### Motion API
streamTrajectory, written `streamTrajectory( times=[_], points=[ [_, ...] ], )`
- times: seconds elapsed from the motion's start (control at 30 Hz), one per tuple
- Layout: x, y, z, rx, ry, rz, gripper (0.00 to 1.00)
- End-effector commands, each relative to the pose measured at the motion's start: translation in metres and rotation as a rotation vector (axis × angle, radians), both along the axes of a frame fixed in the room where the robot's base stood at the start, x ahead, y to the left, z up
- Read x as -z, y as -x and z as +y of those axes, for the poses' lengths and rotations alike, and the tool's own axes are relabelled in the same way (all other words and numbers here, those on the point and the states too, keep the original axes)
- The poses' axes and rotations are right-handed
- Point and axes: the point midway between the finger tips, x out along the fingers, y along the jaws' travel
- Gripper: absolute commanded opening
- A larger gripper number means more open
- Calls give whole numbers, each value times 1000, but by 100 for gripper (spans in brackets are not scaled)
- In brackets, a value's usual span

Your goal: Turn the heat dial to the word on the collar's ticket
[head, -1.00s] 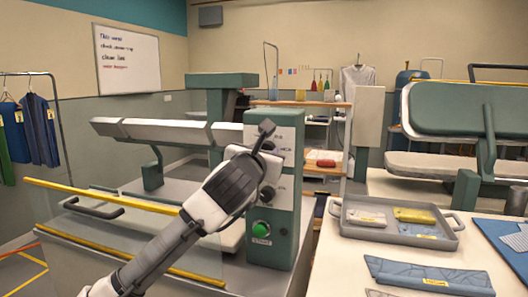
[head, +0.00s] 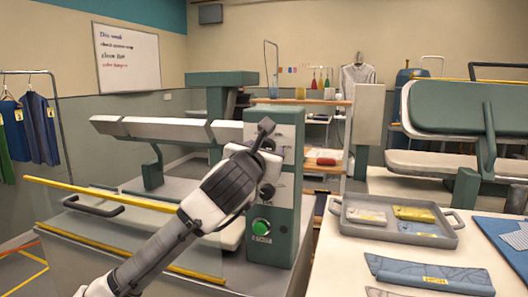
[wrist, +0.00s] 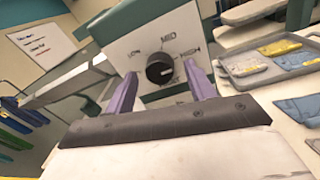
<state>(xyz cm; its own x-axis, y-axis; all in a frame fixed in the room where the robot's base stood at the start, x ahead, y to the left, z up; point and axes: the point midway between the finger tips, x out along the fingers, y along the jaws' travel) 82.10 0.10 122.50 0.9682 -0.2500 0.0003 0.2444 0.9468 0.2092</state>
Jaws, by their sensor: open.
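The heat dial (wrist: 159,69) is a round black knob on a pale panel in the wrist view. LOW, MED and HIGH are printed around it, and a lower word is partly hidden. A pale mark on the knob seems to point right, below HIGH; its exact setting is unclear. My gripper (wrist: 160,80) is open, with one purple finger on each side of the dial in the picture; I cannot tell whether they touch it. In the head view my arm partly covers the press's control column (head: 275,225). A folded blue denim piece (head: 410,270), possibly the collar, bears a yellow ticket (head: 434,281), unreadable here.
A grey tray (head: 345,222) with several folded, ticketed cloths stands on the white table (head: 335,270) at right. A green button (head: 261,227) is low on the column. A yellow bar (head: 100,195) runs along the press's front left.

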Motion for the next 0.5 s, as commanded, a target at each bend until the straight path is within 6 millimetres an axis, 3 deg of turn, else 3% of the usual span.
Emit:
streamTrajectory(
  times=[0.5],
  points=[
    [2, 103, 27, -3, -2, -1, 55]
  ],
)
